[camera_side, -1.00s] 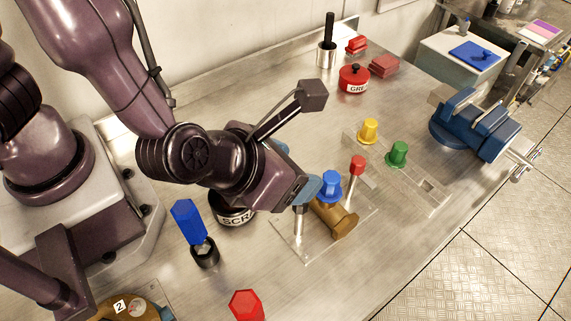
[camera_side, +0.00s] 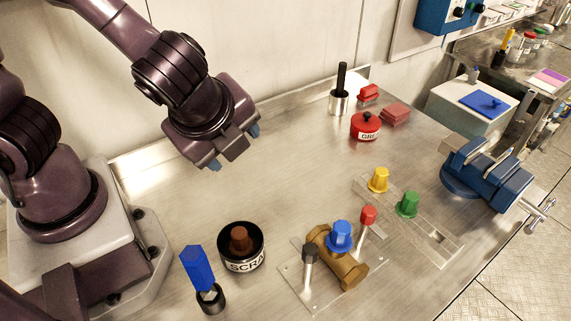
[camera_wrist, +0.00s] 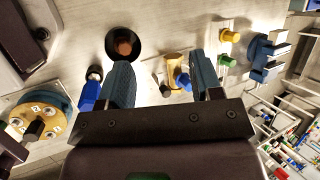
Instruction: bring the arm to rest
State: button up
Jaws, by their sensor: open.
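My gripper (camera_side: 235,150) is raised well above the bench near the back wall, at upper left in the side view. Its two blue fingers stand wide apart with nothing between them; they also show in the wrist view (camera_wrist: 160,85). Below it, a brass valve body with a blue cap (camera_side: 341,236) sits on a clear plate, between a black-topped post (camera_side: 310,262) and a red-topped post (camera_side: 367,222). The gripper touches none of these.
A round scrap bin (camera_side: 242,250) holding a brown piece and a blue-handled tool (camera_side: 198,268) stand at front left. Yellow (camera_side: 378,180) and green (camera_side: 407,205) caps sit on a clear strip. A red grease pot (camera_side: 366,126) and blue vise (camera_side: 487,175) stand farther right.

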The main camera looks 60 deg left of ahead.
jog(key=s+a+r+n+t+h, duration=0.1)
jog(key=s+a+r+n+h, duration=0.3)
jog(key=a+r+n, duration=0.6)
jog(key=r+n, duration=0.1)
jog(key=n, duration=0.6)
jog(key=shift+a+r, duration=0.15)
jog(key=shift+a, duration=0.05)
jog(key=shift+s, duration=0.1)
dwell(0.5)
